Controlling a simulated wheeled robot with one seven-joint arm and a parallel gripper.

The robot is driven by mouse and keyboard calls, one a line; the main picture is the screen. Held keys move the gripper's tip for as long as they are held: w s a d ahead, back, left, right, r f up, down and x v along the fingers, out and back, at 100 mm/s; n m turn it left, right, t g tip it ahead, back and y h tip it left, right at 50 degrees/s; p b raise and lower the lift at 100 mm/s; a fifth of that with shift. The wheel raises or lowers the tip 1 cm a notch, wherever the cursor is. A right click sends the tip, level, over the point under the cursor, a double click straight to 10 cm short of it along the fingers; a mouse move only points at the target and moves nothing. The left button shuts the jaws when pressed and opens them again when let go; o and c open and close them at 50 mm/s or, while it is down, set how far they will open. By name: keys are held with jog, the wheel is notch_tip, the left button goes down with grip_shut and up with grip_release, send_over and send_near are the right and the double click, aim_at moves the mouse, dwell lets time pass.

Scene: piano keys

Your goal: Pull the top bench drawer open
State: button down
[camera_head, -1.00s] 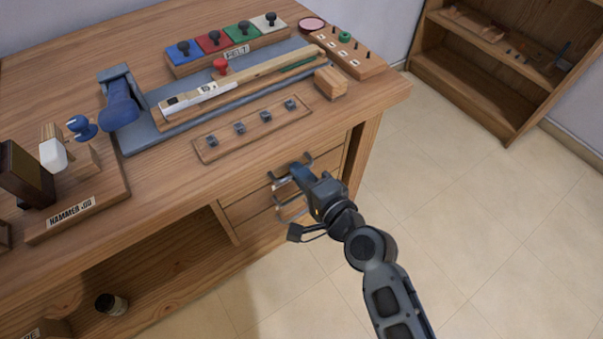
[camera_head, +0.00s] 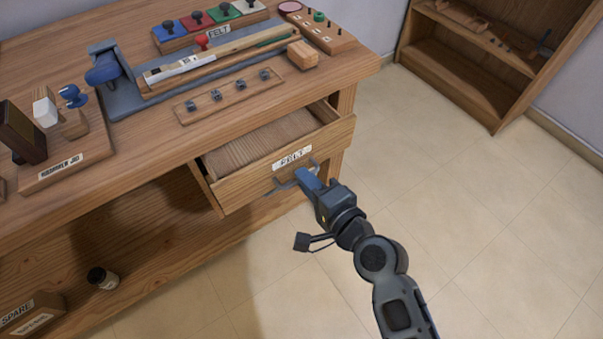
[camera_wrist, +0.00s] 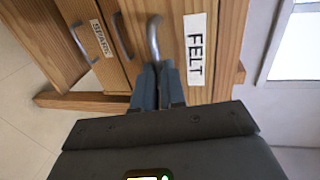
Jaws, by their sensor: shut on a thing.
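The top bench drawer (camera_head: 282,172) is pulled out from under the bench top and carries a FELT label on its front. Its inside shows a bare wooden floor with nothing on it that I can see. My gripper (camera_head: 308,178) is at the drawer front, shut on the drawer's metal handle (camera_head: 284,186). In the wrist view my gripper's fingers (camera_wrist: 157,72) close on the curved handle (camera_wrist: 153,38), beside the FELT label (camera_wrist: 195,50). A lower drawer with its own handle (camera_wrist: 123,36) shows next to it.
The workbench (camera_head: 100,190) holds a felt block rack (camera_head: 212,30), a long jig (camera_head: 200,70), a small peg tray (camera_head: 230,95) and a hammer jig (camera_head: 60,165). An open shelf below holds a jar (camera_head: 103,278) and a SPARE box (camera_head: 30,312). Floor at right is clear.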

jog(key=f+b+v, duration=0.1)
jog(key=v, duration=0.7)
jog(key=shift+f+b, duration=0.3)
jog(key=shift+f, duration=0.05)
jog(key=shift+s+d, duration=0.1)
jog(key=c, duration=1.2)
grip_release()
jog(key=v, duration=0.7)
jog(key=shift+s+d+r+b, duration=0.15)
jog(key=shift+s+d+b, duration=0.05)
jog(key=shift+s+b, duration=0.1)
jog(key=shift+s+d, duration=0.1)
